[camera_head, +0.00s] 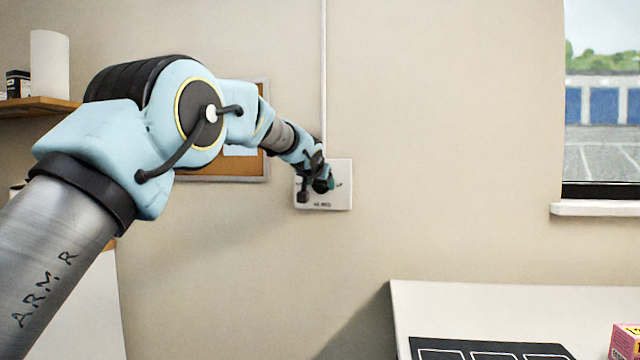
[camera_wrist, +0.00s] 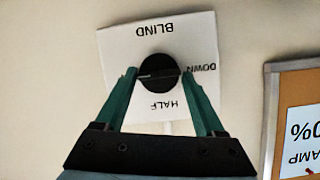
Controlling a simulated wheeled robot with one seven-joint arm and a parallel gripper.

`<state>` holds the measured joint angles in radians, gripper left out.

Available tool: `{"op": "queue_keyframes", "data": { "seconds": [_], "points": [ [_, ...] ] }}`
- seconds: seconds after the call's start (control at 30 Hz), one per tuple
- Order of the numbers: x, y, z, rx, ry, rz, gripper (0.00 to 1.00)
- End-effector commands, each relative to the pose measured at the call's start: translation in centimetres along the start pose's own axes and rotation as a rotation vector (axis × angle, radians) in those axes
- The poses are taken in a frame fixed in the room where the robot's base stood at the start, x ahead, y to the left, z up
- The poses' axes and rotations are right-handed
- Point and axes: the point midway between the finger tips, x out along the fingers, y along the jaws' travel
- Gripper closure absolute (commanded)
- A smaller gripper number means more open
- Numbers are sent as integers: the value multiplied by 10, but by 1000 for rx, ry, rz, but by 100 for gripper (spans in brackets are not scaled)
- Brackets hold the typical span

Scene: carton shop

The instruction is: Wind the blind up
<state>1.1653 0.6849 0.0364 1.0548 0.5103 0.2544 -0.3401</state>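A white control plate (camera_head: 342,172) is on the wall, left of the window, and my gripper (camera_head: 322,181) is at it, hiding part of its face. In the wrist view the plate (camera_wrist: 204,45) shows upside down, with the words BLIND, DOWN and HALF. A round black knob (camera_wrist: 158,66) sits at its middle, with a pale line across it that runs toward DOWN. My gripper's two green fingers (camera_wrist: 159,73) lie against the knob's opposite edges. The blind itself is not seen.
A corkboard (camera_head: 225,168) hangs just left of the plate. A thin conduit (camera_head: 323,70) runs up the wall from the plate. The window (camera_head: 600,110) at right looks onto a car park, with a sill (camera_head: 600,208) below. A white table (camera_head: 480,300) stands at lower right.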

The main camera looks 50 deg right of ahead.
Motion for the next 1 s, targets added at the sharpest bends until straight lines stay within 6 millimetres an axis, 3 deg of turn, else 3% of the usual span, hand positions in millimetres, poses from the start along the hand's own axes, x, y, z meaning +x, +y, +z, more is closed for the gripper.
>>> {"op": "queue_keyframes", "data": {
  "seconds": [0.2,0.57,1.0],
  "points": [
    [0,0,0,-2,0,0,6],
    [-7,1,-1,-3,3,1,6],
    [-81,1,2,-3,2,1,6]
  ]
}}
